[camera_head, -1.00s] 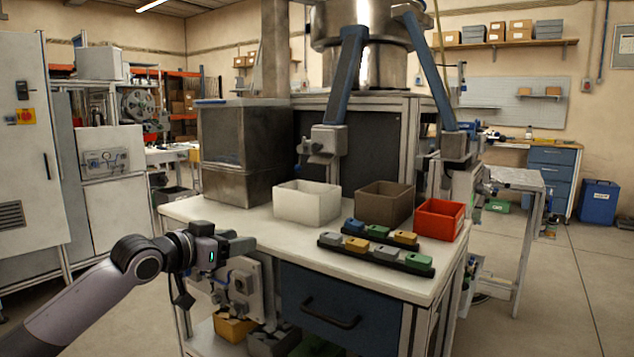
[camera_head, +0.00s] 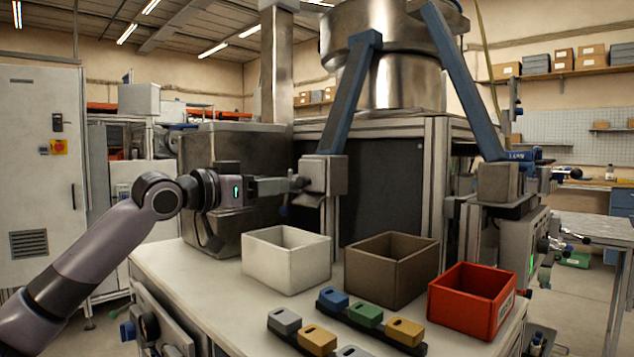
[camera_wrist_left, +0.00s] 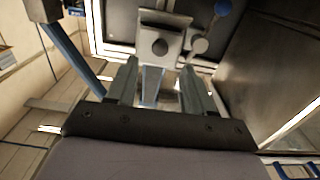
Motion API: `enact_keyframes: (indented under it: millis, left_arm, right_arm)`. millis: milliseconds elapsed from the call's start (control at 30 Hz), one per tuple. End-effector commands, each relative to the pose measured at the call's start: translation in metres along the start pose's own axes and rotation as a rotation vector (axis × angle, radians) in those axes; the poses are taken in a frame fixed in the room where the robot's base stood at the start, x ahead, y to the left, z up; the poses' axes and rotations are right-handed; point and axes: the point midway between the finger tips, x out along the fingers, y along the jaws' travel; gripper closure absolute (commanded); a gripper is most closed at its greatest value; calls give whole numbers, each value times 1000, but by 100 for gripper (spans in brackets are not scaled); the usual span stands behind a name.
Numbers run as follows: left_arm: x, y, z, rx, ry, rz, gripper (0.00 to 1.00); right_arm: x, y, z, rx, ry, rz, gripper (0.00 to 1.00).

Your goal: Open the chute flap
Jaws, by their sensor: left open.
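A blue chute (camera_head: 350,95) slopes down to a grey box-shaped outlet (camera_head: 324,173) at the middle of the head view. A small dark round knob (camera_head: 300,183) shows at its left side. My left gripper (camera_head: 282,186) is level with this outlet, just left of it, fingers pointing at it. In the left wrist view my open gripper (camera_wrist_left: 161,75) faces the outlet plate (camera_wrist_left: 163,22) with its round knob (camera_wrist_left: 160,46); nothing is between the fingers. Whether the fingertips touch the knob, and which part is the flap, I cannot tell. My right gripper is not in view.
A second blue chute (camera_head: 462,80) ends at a grey outlet (camera_head: 500,182) on the right. White (camera_head: 287,264), brown (camera_head: 388,275) and red (camera_head: 468,308) bins stand on the white worktop (camera_head: 195,278) below. Several coloured blocks sit in front. A metal box (camera_head: 235,150) stands behind my left gripper.

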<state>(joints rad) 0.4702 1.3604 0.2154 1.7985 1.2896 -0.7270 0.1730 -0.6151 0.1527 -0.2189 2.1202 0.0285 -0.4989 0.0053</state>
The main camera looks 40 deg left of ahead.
Motion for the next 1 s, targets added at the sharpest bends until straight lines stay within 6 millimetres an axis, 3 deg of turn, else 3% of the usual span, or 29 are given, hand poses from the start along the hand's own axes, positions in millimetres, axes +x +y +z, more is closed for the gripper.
enact_keyframes:
  millis: [267,567,1000]
  left_arm:
    - [8,0,-3,-3,1,0,48]
    - [38,-1,-5,-5,4,1,48]
    - [71,0,0,0,0,1,48]
  right_arm:
    - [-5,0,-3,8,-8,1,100]
    - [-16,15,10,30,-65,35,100]
    - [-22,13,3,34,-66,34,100]
